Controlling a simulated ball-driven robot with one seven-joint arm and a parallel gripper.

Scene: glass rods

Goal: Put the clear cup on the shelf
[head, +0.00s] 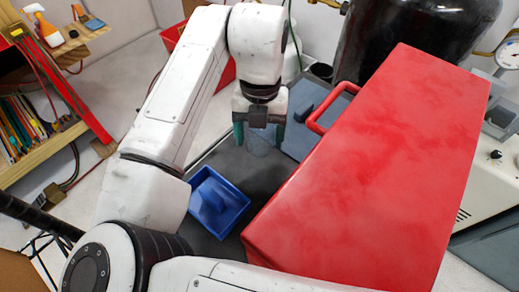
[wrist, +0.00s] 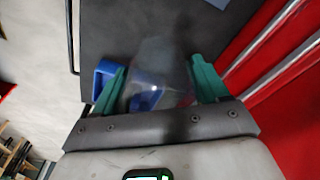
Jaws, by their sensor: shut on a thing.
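The clear cup (head: 259,143) is a see-through, greyish shape hanging below my gripper (head: 259,128) in the head view. In the wrist view the clear cup (wrist: 160,75) lies between the two green fingers of my gripper (wrist: 160,82), which are shut on it. The blue tray shows through its wall. The cup is above a dark grey surface (head: 262,180); I cannot tell the exact gap. A wooden shelf unit (head: 45,158) with books stands at the far left of the head view.
A blue tray (head: 240,200) sits on the dark surface, left of a large red box (head: 375,170) with a handle that fills the right side. A spray bottle (head: 46,28) stands on the shelf unit's top. A black tank (head: 410,40) stands behind the red box.

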